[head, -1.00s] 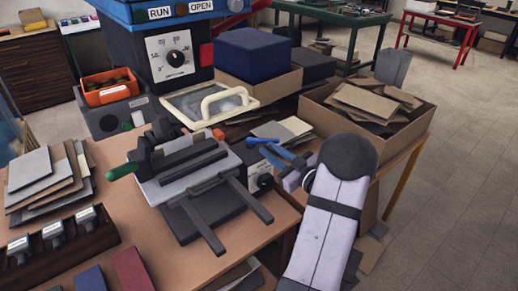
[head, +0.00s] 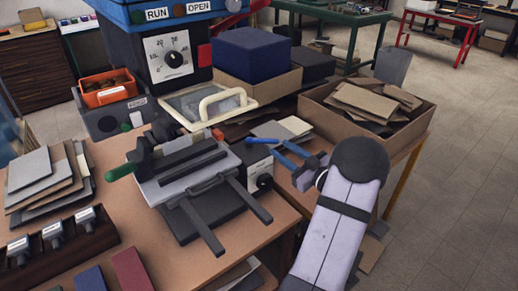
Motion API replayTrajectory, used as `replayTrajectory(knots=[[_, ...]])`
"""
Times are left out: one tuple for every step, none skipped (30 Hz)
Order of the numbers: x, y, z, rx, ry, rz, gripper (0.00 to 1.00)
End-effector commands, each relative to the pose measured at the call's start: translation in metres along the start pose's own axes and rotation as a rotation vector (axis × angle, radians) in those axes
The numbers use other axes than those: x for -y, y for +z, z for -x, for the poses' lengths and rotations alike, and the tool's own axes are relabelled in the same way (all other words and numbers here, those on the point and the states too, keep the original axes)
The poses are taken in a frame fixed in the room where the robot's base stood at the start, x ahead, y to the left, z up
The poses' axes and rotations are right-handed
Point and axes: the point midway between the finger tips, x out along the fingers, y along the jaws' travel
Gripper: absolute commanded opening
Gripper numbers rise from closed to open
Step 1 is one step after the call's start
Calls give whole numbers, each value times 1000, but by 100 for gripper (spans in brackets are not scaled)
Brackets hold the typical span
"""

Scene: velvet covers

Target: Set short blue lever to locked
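The short blue lever (head: 262,140) shows in the head view as a small blue bar at the top of a dark box with a pale dial (head: 259,170). It lies nearly level in the picture; its locked or unlocked marking is too small to read. My gripper (head: 281,152) has blue fingers, spread apart with nothing seen between them. It is just right of the box, close to the lever's right end. A small gap seems to show between the fingers and the lever, but contact is hard to judge.
A grey clamp-like fixture (head: 185,165) with a green handle (head: 121,172) stands left of the box. Behind are a cream-handled frame (head: 208,104) and a press with a dial (head: 172,57). A cardboard box of brown sheets (head: 365,108) stands at the back right.

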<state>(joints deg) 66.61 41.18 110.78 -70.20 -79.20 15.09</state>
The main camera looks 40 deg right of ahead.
Motion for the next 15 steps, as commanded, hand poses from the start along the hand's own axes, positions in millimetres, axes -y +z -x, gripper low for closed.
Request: replayTrajectory(knots=[[0,0,0,0,-1,-1,32],[0,0,0,0,-1,-1,32],[0,0,0,0,-1,-1,32],[0,0,0,0,-1,-1,32],[0,0,0,0,-1,-1,32],[0,0,0,0,-1,0,32],[0,0,1,0,-1,0,32],[0,0,2,0,-1,0,32],[0,0,3,0,0,0,32],[0,0,5,0,1,0,32],[0,0,8,0,1,0,32],[0,0,11,0,2,0,32],[-1,0,15,0,2,1,32],[-1,1,19,1,2,0,32],[0,1,24,1,3,-1,32]])
